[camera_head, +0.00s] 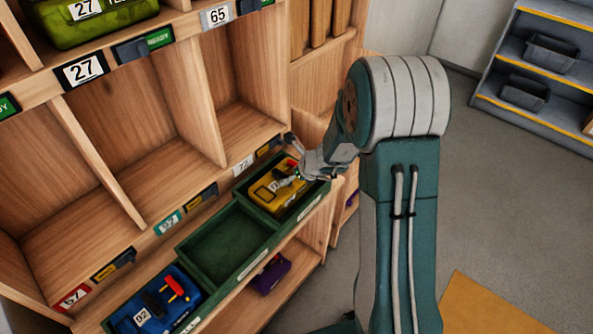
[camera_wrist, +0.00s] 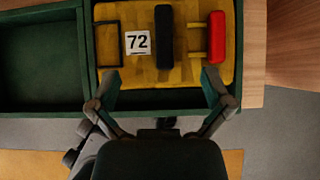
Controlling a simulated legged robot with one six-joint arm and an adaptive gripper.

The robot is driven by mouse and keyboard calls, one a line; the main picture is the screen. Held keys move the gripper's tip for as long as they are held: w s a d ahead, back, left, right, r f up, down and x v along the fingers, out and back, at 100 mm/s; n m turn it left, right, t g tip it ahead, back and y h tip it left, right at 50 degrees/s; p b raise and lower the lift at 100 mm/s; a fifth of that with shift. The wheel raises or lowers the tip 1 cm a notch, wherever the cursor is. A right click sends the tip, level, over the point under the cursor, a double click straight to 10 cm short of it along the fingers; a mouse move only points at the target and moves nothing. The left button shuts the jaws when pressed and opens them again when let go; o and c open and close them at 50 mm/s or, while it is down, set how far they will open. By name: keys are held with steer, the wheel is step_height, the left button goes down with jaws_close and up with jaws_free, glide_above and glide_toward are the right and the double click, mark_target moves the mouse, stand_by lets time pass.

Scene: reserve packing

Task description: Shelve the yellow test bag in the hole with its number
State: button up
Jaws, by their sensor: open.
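The yellow test bag (camera_head: 273,186) lies in the right compartment of a green tray (camera_head: 191,243) at the front of the shelf. In the wrist view the yellow bag (camera_wrist: 150,68) shows a white label reading 72, a black handle and a red-ended part. My gripper (camera_wrist: 158,96) is open, its two fingers spread over the near part of the bag, with nothing held between them. In the head view my gripper (camera_head: 297,172) is at the bag's right end. A shelf tag that seems to read 72 (camera_head: 243,165) sits on the edge below an empty hole (camera_head: 237,135).
A blue bag labelled 92 (camera_head: 150,310) lies in the tray's left compartment; the middle compartment is empty. A green bag (camera_head: 95,22) fills the hole above tag 27 (camera_head: 82,70). A purple bag (camera_head: 270,275) lies below. Tags 65, 82 and 57 mark other holes.

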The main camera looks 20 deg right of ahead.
mark_target(282, 175)
steer(key=x, duration=0.6)
steer(key=shift+d, duration=0.2)
steer(key=shift+w+a+f, duration=0.2)
steer(key=shift+a+f, duration=0.05)
steer(key=shift+d, duration=0.35)
steer(key=shift+s, duration=0.1)
jaws_close()
steer(key=shift+s+a+f, duration=0.1)
steer(key=shift+a+f, duration=0.05)
steer(key=shift+s+f, duration=0.1)
steer(key=shift+r, duration=0.2)
steer(key=shift+w+r, duration=0.25)
steer(key=shift+r, duration=0.55)
steer(key=shift+w+r, duration=0.1)
steer(key=shift+r, duration=2.95)
